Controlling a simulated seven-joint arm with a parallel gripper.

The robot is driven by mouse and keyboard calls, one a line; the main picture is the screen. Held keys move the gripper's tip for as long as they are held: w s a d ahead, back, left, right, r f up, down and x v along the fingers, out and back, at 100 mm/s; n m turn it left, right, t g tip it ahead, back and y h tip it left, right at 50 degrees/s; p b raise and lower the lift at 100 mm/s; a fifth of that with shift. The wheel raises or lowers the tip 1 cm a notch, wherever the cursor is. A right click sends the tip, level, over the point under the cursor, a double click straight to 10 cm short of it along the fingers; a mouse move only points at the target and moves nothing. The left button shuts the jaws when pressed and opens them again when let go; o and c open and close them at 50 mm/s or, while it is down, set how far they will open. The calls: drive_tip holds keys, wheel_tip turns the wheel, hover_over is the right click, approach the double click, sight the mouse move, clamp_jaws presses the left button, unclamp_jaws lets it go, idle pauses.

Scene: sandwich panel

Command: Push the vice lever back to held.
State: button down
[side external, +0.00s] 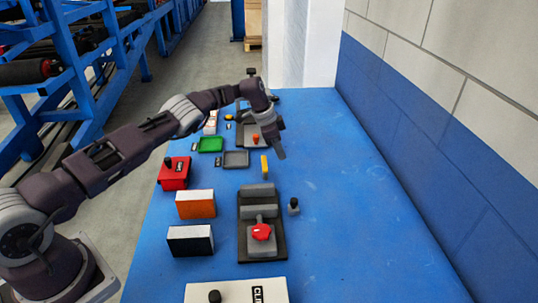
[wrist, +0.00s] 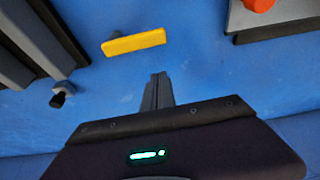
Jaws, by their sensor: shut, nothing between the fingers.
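The vice (side external: 248,213) stands mid-table in the side view, with grey jaws on a dark base and a red knob (side external: 261,232) at its near end. Part of it shows at the left edge of the wrist view (wrist: 45,30). A small grey post with a black top (side external: 293,206) is just right of the vice; it also shows in the wrist view (wrist: 62,92). I cannot tell which of these parts is the lever. My gripper (side external: 281,155) is shut and empty, beyond the vice and above the table. Its fingers show in the wrist view (wrist: 157,92).
A yellow bar (side external: 264,167) is near my gripper, between the vice and a far fixture with an orange knob (side external: 256,139). Red (side external: 174,173), orange (side external: 196,204) and black-fronted (side external: 190,240) boxes line the left. The table's right side is clear up to the wall.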

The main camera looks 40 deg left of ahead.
sight(265, 167)
drive_tip(key=shift+s+a+f, duration=0.2)
drive_tip(key=shift+a, duration=0.05)
drive_tip(key=shift+s+a+f, duration=0.1)
drive_tip(key=shift+s+a, duration=0.1)
drive_tip(key=shift+s, duration=0.4)
drive_tip(key=shift+s+a, duration=0.6)
drive_tip(key=shift+a, duration=0.05)
